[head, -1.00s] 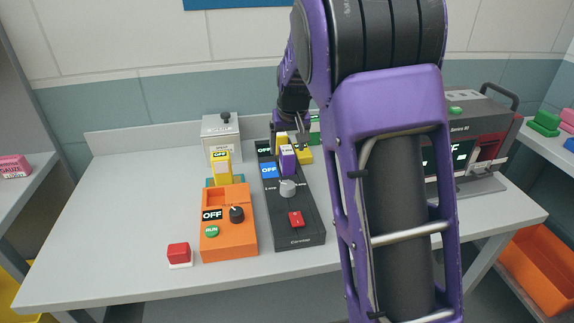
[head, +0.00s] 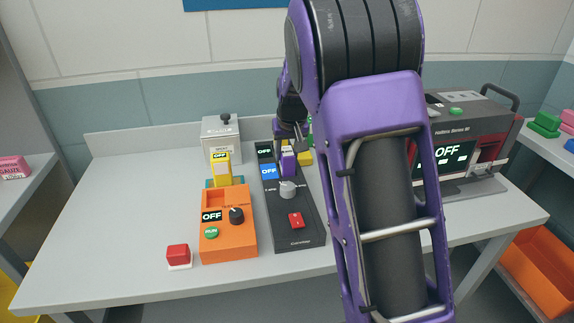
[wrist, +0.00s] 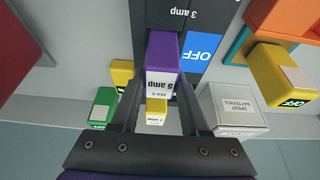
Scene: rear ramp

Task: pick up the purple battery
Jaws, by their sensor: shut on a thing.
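The purple battery (head: 289,164) stands upright at the black charger, close beside its blue OFF display. In the wrist view the purple battery (wrist: 164,50) has a white "5 amp MAX" label facing me. My gripper (head: 290,137) is over it in the head view. In the wrist view my gripper (wrist: 163,82) has a finger on each side of the battery and is shut on it. The battery's lower end is hidden, so I cannot tell whether it is still seated in the charger (head: 300,223).
A grey spent-batteries box (head: 220,140) is behind. Yellow and green blocks (wrist: 104,105) lie close to my fingers. A grey-red machine (head: 465,145) stands right. The table's left side is clear.

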